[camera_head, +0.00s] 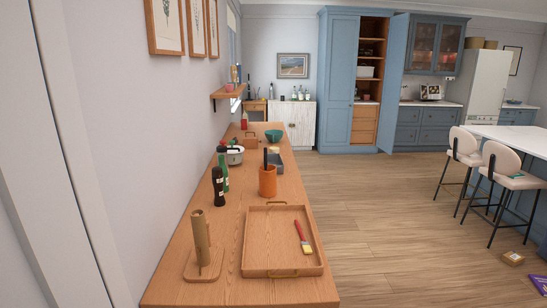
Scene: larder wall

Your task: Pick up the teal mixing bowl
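The teal mixing bowl (273,136) stands toward the far end of the long wooden counter (218,277), near its right edge. It looks upright, and its inside is too small to make out. Neither of my grippers is in the camera_head view.
On the counter are a wooden tray (248,266) with a red-handled brush (301,232), an orange crock (267,182), a wooden stand (202,246), dark bottles (218,187) and a white pot (235,156). A dark tray (275,162) lies before the bowl.

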